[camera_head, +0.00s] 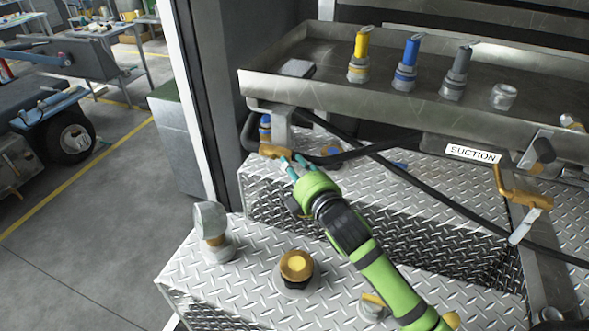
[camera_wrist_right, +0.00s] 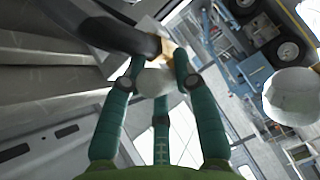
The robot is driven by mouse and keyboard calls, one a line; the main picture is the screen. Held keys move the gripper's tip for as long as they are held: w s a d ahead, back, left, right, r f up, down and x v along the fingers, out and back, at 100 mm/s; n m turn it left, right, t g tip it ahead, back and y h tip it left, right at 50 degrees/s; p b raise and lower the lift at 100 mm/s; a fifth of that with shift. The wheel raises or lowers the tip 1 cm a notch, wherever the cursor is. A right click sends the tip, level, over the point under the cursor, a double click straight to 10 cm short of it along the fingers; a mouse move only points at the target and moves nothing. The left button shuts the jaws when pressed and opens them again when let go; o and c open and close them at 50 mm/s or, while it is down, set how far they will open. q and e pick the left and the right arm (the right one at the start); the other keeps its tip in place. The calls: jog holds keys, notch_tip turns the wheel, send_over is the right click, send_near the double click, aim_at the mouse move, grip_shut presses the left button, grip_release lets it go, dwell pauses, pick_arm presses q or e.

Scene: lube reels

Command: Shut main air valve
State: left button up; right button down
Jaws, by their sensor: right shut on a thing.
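A valve with a brass-orange handle (camera_head: 274,151) sits under the left end of the metal tray, beside a black hose. My right gripper (camera_head: 292,161) reaches it from below right, with its teal fingers at the handle. In the right wrist view, the fingers (camera_wrist_right: 158,78) close around a pale rounded part (camera_wrist_right: 153,82), with the orange piece (camera_wrist_right: 167,48) and a dark hose (camera_wrist_right: 120,28) just beyond. The exact contact is partly hidden by the fingers. My left gripper is not in view.
The metal tray (camera_head: 300,92) above holds yellow (camera_head: 359,58), blue (camera_head: 406,66) and grey (camera_head: 456,72) nozzles. A second orange valve handle (camera_head: 525,196) is right of the SUCTION label (camera_head: 473,153). A grey-capped fitting (camera_head: 212,230) and a brass cap (camera_head: 296,265) stand on the tread-plate.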

jog(key=f+m+t+b, duration=0.1)
jog(key=b, duration=0.3)
jog(key=f+m+t+b, duration=0.1)
jog(key=m+t+b, duration=0.1)
jog(key=b, duration=0.2)
jog(key=f+m+t+y+b, duration=0.1)
jog(key=m+b, duration=0.1)
jog(key=b, duration=0.3)
jog(key=shift+w+a+f+t, duration=0.15)
jog(key=shift+a+f+t, duration=0.15)
jog(key=shift+a, duration=0.1)
jog(key=shift+r, duration=0.1)
